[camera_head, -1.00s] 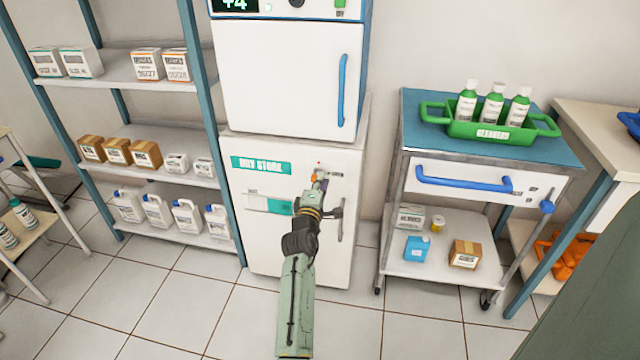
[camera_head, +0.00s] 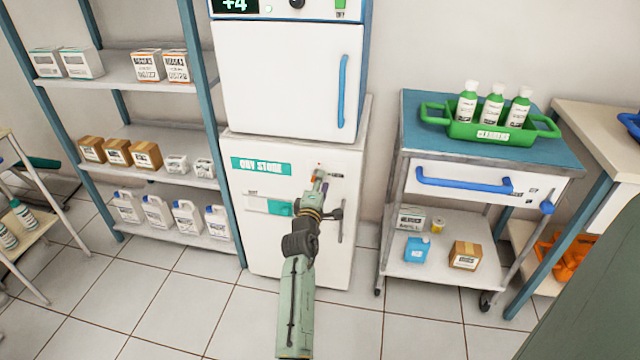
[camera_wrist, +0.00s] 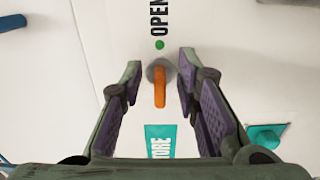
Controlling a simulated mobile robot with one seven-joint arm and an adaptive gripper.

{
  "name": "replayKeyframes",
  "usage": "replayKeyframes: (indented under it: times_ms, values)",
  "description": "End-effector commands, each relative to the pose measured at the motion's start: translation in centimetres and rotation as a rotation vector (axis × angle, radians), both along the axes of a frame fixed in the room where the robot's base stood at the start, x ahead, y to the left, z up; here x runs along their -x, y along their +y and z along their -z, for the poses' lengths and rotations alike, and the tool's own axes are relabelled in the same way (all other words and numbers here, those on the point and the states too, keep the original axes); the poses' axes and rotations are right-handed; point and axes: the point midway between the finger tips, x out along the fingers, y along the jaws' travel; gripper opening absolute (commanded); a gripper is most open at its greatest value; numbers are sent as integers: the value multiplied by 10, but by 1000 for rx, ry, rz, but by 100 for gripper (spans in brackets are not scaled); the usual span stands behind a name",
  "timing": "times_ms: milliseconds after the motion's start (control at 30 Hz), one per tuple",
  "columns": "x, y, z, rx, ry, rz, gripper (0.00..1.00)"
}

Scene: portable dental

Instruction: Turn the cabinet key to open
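The white cabinet (camera_head: 262,235), labelled DRY STORE, has a key lock at its upper right in the head view. In the wrist view the orange key (camera_wrist: 160,88) sits in a round grey lock (camera_wrist: 157,70). The key's long side lies up and down in that picture. A green dot beside the word OPEN (camera_wrist: 159,18) is above the lock. My gripper (camera_wrist: 158,78) is open, one finger on each side of the key, with gaps on both sides. In the head view my gripper (camera_head: 321,178) is at the lock and hides most of it.
The cabinet's vertical handle (camera_head: 341,222) is just below and right of my gripper. A small fridge (camera_head: 285,80) stands on the cabinet. A shelf rack (camera_head: 212,120) is at left, and a trolley (camera_head: 485,262) with a green bottle carrier (camera_head: 455,128) is at right.

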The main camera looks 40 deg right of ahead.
Motion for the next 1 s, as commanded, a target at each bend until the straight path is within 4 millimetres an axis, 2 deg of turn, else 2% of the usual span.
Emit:
replayKeyframes:
  times_ms: [233,500,700,1000]
  values:
    - [12,14,1,1,1,-1,29]
    - [49,58,1,0,1,-2,29]
    - [70,83,1,0,1,-2,29]
    - [78,92,0,0,0,0,29]
